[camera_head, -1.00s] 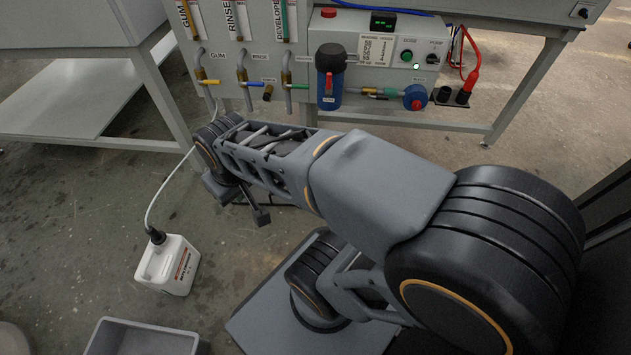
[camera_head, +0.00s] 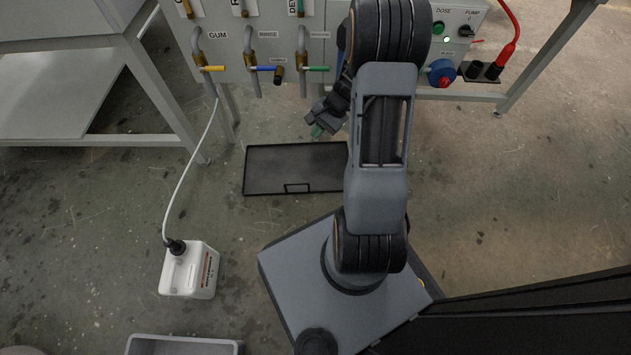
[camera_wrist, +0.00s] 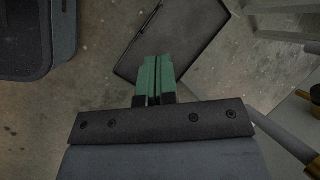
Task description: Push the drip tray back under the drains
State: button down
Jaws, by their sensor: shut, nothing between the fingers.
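The drip tray (camera_head: 270,172) is a flat black rectangular tray with a low rim and a small handle on its near edge. It lies on the floor in front of the plate processor, and my arm hides its right end. In the wrist view the tray (camera_wrist: 188,32) shows just beyond my fingertips. My gripper (camera_head: 317,131) has green fingers and is shut and empty. It hangs near the tray's far edge, below the drain valves. In the wrist view the closed green fingers (camera_wrist: 155,66) overlap the tray's edge; I cannot tell whether they touch it.
Drain pipes with yellow, blue and green valve handles (camera_head: 318,69) hang from the grey panel. A white jug (camera_head: 190,272) with a hose stands on the floor at left. A grey bin (camera_head: 180,346) is at the bottom edge. The floor right of my arm is clear.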

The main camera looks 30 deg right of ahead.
jog(key=s+d+f+m+t+y, duration=0.1)
jog(key=s+d+f+m, duration=0.2)
jog(key=f, duration=0.5)
jog(key=s+d+f+m+t, duration=0.1)
jog(key=d+f+m+t, duration=0.15)
jog(key=f+m, duration=0.45)
jog(key=s+d+f+m+y, duration=0.1)
jog(key=s+d+f+m, duration=0.15)
jog(key=f, duration=0.75)
jog(key=w+r+b+x, duration=0.1)
jog(key=b+x, duration=0.4)
jog(key=x, duration=0.8)
jog(key=shift+w+a, duration=0.3)
jog(key=shift+w, duration=0.2)
